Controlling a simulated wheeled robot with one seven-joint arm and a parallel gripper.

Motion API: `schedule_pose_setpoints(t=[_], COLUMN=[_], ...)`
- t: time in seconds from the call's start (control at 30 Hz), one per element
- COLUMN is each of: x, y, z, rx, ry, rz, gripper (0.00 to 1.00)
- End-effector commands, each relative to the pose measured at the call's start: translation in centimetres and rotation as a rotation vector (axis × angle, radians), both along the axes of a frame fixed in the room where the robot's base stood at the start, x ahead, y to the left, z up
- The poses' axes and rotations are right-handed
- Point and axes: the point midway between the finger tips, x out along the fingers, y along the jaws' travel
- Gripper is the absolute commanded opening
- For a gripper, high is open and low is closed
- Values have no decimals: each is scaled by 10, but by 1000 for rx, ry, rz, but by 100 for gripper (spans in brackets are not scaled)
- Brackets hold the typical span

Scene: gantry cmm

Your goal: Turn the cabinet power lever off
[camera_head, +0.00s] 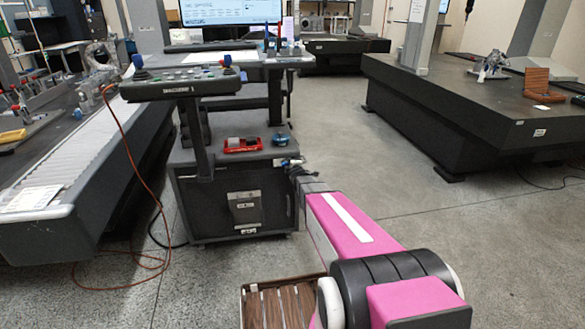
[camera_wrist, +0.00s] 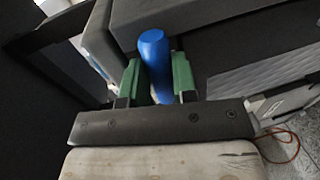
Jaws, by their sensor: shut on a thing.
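The dark cabinet (camera_head: 215,205) stands under the control desk in the head view. My gripper (camera_head: 287,163) is at the cabinet's upper right edge, small and partly hidden by my arm. In the wrist view, the green fingers of my gripper (camera_wrist: 156,78) are on both sides of a rounded blue lever handle (camera_wrist: 153,46) and are shut on it. The handle points up in that picture, leaning slightly left. Its lower end is hidden behind the gripper's dark body. In the head view I cannot make out the lever.
A red tray (camera_head: 243,145) and a blue round item (camera_head: 280,139) sit on the cabinet top. A control panel (camera_head: 180,84) overhangs it. An orange cable (camera_head: 133,165) hangs at left down to the floor. A large dark table (camera_head: 470,115) stands right; floor between is clear.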

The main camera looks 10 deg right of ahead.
Motion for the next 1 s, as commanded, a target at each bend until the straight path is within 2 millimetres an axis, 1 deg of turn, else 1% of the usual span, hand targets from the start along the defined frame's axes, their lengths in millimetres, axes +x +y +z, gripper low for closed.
schedule_pose_setpoints(t=[0.3,0.77,0.8,0.83,0.87,1.0], x=[-1,-1,-1,-1,-1,0], y=[1,1,1,1,0,0], z=[3,3,3,3,3,3], rx=[-77,-92,-92,-92,-91,-88], ry=[2,1,1,1,1,0], rz=[1,2,3,3,2,1], gripper=[0,0,36,46,51,51])
